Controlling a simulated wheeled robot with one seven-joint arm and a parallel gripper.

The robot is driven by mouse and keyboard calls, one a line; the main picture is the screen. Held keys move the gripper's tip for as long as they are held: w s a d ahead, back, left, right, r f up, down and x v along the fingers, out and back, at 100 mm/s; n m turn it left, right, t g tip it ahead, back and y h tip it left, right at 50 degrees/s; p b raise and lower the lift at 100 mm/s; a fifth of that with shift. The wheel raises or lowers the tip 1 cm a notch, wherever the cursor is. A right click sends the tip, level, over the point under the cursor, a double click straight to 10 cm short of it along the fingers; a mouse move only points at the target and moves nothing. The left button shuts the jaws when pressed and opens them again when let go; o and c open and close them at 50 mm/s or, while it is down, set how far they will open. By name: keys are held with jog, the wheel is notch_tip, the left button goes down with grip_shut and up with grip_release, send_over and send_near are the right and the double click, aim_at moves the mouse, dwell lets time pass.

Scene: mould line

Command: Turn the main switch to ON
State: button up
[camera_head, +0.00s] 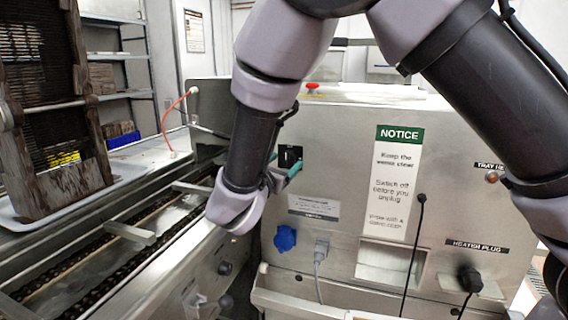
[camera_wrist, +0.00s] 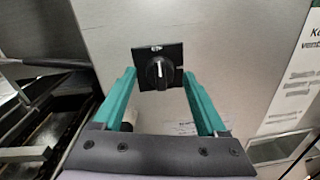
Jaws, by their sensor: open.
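The main switch (camera_wrist: 158,72) is a black rotary knob on a square black plate, mounted on the steel cabinet front. In the wrist view its white pointer mark runs close to vertical. In the head view the switch (camera_head: 290,157) shows just beyond my gripper and is partly covered by it. My gripper (camera_wrist: 156,90) has two green fingers, open and empty, one on each side of the switch plate in the wrist view. The fingertips (camera_head: 284,163) look close to the panel; I cannot tell whether they touch it. The knob is not gripped.
A notice sign (camera_head: 398,180), a blue socket (camera_head: 285,238), a grey plug (camera_head: 321,250) with its cable and a black heater plug (camera_head: 469,279) are on the cabinet front. A chain conveyor (camera_head: 100,245) runs at the left. A red button (camera_head: 312,87) sits on top.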

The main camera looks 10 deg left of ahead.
jog(key=shift+w, duration=0.1)
grip_shut()
jog(key=shift+m, duration=0.3)
jog(key=m, duration=0.8)
jog(key=shift+d+m+g, duration=0.1)
jog(key=shift+m+g, duration=0.2)
jog(key=shift+m, duration=0.1)
jog(key=m, duration=0.4)
jog(key=shift+y, duration=0.4)
jog(key=shift+m, duration=1.9)
